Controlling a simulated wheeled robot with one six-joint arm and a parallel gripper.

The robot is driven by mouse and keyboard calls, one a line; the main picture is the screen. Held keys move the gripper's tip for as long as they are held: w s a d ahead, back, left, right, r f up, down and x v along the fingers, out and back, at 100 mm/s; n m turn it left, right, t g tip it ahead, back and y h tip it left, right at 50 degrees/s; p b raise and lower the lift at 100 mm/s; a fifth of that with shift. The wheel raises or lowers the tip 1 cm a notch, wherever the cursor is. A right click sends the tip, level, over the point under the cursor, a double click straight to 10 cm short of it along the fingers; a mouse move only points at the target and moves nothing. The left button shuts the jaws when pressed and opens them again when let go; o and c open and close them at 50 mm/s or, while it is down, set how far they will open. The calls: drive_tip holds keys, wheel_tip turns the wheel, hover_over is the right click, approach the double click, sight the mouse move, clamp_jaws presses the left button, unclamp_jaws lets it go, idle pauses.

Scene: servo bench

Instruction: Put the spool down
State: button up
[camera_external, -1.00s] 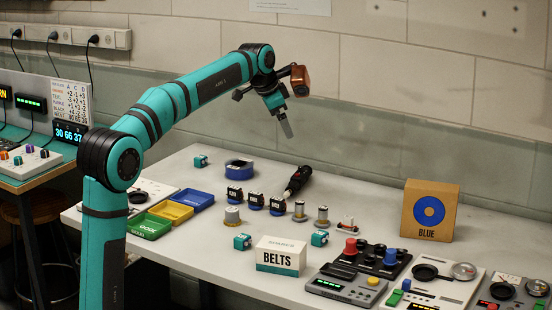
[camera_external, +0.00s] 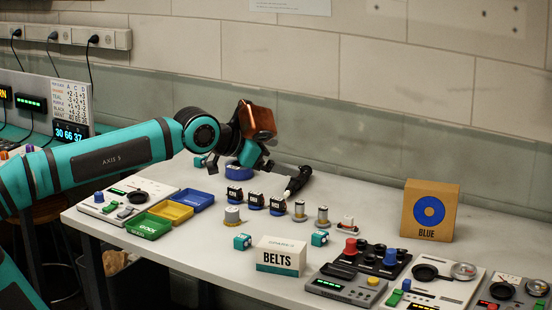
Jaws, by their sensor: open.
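The spool looks to be the blue ring-shaped thing (camera_external: 238,174) lying on the far left part of the white bench. My gripper (camera_external: 264,166) is low over the bench, just right of the spool, partly in front of it from this camera. Its jaws are open and it holds nothing that I can see. Whether a finger touches the spool I cannot tell; my wrist hides its upper part.
A black-handled tool (camera_external: 298,180) lies close right of my gripper. Several small dark motors (camera_external: 256,200) stand in front. Green, yellow and blue trays (camera_external: 171,211) are at left. A BELTS box (camera_external: 281,257) and a BLUE box (camera_external: 430,211) stand further right.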

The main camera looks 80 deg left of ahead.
drive_tip(key=s+d+f+t+h, duration=0.1)
drive_tip(key=s+d+f+t, duration=0.1)
drive_tip(key=s+d, duration=0.4)
drive_tip(key=s+d+f+t+h, duration=0.2)
drive_tip(key=s+d+f+t, duration=0.1)
drive_tip(key=s+d, duration=0.4)
drive_tip(key=shift+s+f, duration=0.5)
drive_tip(key=shift+s, duration=0.5)
drive_tip(key=shift+d, duration=0.1)
idle(0.5)
drive_tip(key=w+a+f+n+g+y, duration=0.1)
drive_tip(key=w+a+n+g, duration=0.1)
drive_tip(key=w+a+g, duration=0.35)
drive_tip(key=w+a+n+g, duration=0.2)
drive_tip(key=a+g, duration=0.1)
drive_tip(key=a, duration=0.5)
drive_tip(key=w+a+f+n+g+y, duration=0.1)
drive_tip(key=w+a+n+g, duration=0.1)
drive_tip(key=w+a+g, duration=0.35)
drive_tip(key=s+a+n+g+h, duration=0.2)
drive_tip(key=s+a+n+g, duration=0.1)
drive_tip(key=a, duration=0.8)
wheel_tip(320, 180, down, 10)
drive_tip(key=shift+w+a+f, duration=0.15)
drive_tip(key=shift+a+f, duration=0.05)
